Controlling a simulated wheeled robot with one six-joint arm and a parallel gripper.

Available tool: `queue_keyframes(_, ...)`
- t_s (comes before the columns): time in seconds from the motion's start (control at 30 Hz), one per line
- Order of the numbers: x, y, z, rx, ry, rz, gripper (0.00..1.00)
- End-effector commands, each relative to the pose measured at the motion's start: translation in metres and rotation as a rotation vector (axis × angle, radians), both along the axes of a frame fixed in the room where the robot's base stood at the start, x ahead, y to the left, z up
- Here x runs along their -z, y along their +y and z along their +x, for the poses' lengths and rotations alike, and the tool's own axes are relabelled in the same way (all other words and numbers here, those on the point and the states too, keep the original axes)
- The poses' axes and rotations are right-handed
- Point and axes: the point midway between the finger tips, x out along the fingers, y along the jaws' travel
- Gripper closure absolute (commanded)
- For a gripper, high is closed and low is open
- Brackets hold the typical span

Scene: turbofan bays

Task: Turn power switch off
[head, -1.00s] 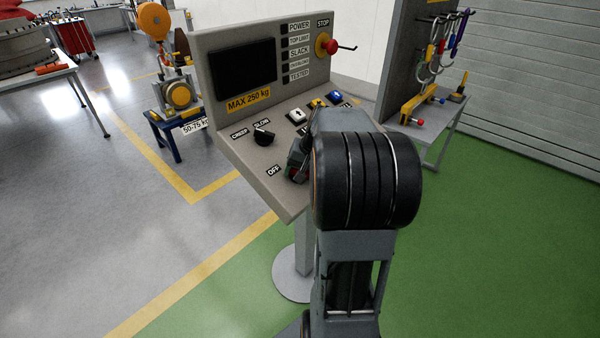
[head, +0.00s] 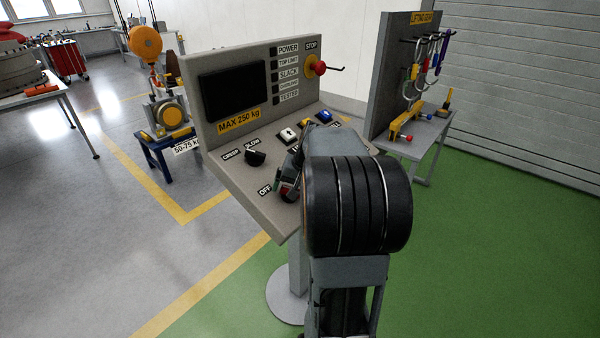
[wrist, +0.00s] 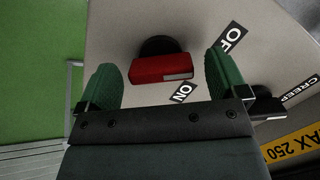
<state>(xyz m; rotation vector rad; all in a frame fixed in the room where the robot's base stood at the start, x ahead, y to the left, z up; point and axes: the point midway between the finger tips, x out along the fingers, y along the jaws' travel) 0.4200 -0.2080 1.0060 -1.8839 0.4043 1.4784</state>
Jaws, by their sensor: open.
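The power switch (wrist: 162,68) is a red handle with a pale end on a black round base, on the grey sloped control panel (head: 228,158). In the wrist view the ON label lies below it and the OFF label to its upper right. My gripper (wrist: 163,80) is open, its green fingers apart on either side of the red handle. Whether they touch it I cannot tell. In the head view my arm hides most of the switch; the OFF label (head: 265,189) shows beside it.
A black CREEP/SLOW knob (head: 256,157), a white button (head: 287,135) and a blue button (head: 324,116) sit on the panel. A red STOP button (head: 319,67) is on the upright part. A lifting-gear bench (head: 425,135) stands at right.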

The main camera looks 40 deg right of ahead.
Motion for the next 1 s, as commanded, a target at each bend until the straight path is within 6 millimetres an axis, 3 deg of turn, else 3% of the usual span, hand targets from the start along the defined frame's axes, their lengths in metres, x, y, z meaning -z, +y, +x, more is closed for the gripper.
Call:
queue_keyframes(0.5, -0.094, -0.017, -0.030, 0.000, -0.002, -0.003, 0.08)
queue_keyframes(0.7, -0.112, -0.020, -0.036, 0.000, -0.002, -0.002, 0.08)
queue_keyframes(1.0, -0.119, -0.021, -0.038, -0.002, -0.001, -0.001, 0.08)
